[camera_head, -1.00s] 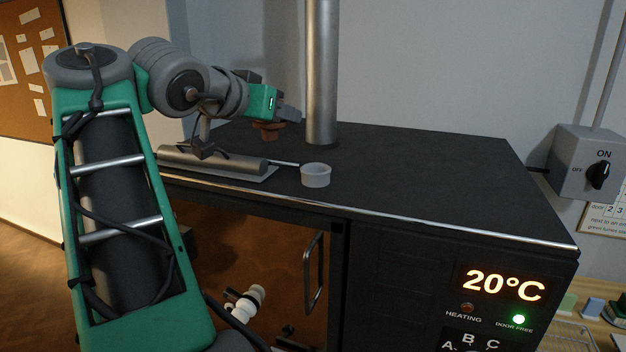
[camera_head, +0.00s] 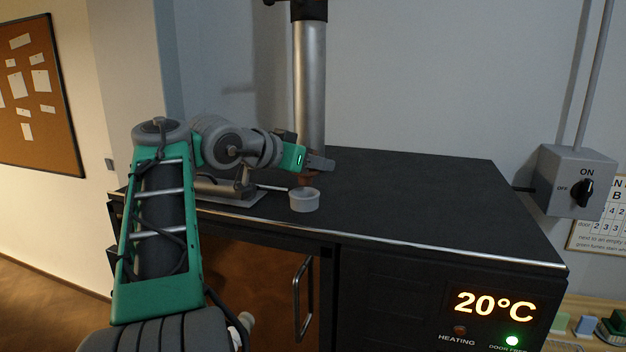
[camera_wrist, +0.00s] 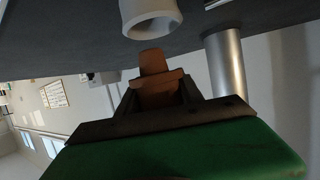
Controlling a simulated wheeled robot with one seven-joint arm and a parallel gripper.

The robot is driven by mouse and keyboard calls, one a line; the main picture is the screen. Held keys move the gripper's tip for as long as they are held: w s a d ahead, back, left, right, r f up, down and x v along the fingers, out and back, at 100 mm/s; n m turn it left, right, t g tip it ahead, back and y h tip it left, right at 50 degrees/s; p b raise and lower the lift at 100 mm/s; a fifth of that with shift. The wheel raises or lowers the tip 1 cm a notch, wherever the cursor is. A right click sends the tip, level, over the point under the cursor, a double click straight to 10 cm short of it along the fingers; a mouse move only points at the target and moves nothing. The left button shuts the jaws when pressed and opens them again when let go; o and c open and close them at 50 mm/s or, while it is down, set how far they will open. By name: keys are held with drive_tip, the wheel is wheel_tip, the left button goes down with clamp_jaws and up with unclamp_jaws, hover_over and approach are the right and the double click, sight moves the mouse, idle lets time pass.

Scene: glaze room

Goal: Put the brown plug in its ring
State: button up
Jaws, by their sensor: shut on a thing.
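The brown plug (camera_head: 306,180) is held in my gripper (camera_head: 320,164), just behind and above the ring in the head view. In the wrist view the plug (camera_wrist: 154,64) sticks out from between the jaws of my gripper (camera_wrist: 160,95), which are shut on it. The ring (camera_head: 304,202) is a pale grey, open-topped round collar near the front edge of the black kiln top. It also shows in the wrist view (camera_wrist: 152,18), just past the plug's end. The plug appears apart from the ring; part of it is hidden by the gripper and the ring.
A thin rod runs from a grey metal cylinder on a plate (camera_head: 228,192) to beside the ring. A tall steel pipe (camera_head: 309,90) rises close behind my gripper. The right side of the black kiln top (camera_head: 430,200) is clear. A switch box (camera_head: 575,180) hangs at right.

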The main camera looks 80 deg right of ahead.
drive_tip(key=f, duration=0.2)
drive_tip(key=d+f, duration=0.1)
drive_tip(key=f, duration=0.1)
drive_tip(key=shift+w+d+f+p, duration=0.15)
drive_tip(key=shift+w+p, duration=0.05)
drive_tip(key=shift+p, duration=0.15)
drive_tip(key=shift+f+b, duration=0.4)
drive_tip(key=o, duration=1.4)
drive_tip(key=shift+r, duration=0.1)
